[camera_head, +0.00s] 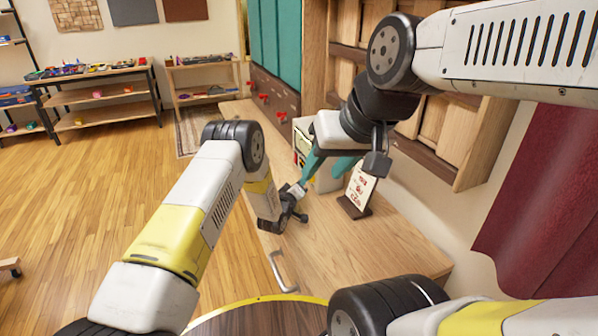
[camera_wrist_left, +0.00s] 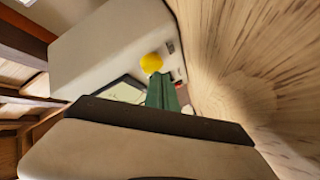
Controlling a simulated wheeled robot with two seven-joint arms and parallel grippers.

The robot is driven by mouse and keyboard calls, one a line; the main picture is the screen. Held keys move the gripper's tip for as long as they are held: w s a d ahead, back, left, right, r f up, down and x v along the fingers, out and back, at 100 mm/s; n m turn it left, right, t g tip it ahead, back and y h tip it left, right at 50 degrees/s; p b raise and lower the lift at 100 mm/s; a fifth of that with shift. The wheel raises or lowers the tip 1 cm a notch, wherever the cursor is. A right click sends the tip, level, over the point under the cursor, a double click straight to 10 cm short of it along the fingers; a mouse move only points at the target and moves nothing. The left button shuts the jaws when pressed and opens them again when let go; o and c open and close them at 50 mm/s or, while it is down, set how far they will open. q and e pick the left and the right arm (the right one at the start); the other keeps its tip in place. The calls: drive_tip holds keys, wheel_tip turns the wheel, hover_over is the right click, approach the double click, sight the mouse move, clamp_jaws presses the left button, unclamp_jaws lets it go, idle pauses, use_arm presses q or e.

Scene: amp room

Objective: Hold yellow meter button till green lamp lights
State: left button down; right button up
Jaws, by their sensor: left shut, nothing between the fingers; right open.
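The meter is a pale box (camera_head: 304,127) on the wooden bench, partly hidden behind my right gripper in the head view. In the left wrist view the meter (camera_wrist_left: 95,50) fills the upper left, with a round yellow button (camera_wrist_left: 151,63) on its face. My left gripper (camera_wrist_left: 158,78) is shut and empty. Its green fingertips are close to the button; I cannot tell whether they touch it. No lit green lamp can be made out in either view.
A small card on a dark stand (camera_head: 357,190) stands on the bench (camera_head: 330,245) right of the grippers. Red knobs (camera_head: 264,97) line the panel behind. Wooden wall panels and a dark red curtain (camera_head: 545,200) are at right. Shelves (camera_head: 105,98) stand far left, with open floor before them.

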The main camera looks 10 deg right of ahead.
use_arm(q)
drive_tip(key=shift+d, duration=0.55)
idle(1.6)
drive_tip(key=shift+a, duration=0.15)
idle(1.5)
drive_tip(key=shift+s+a, duration=0.15)
drive_tip(key=shift+a, duration=0.7)
drive_tip(key=shift+s+a, duration=0.25)
drive_tip(key=shift+a, duration=1)
drive_tip(key=shift+s+a, duration=0.2)
drive_tip(key=shift+a, duration=1)
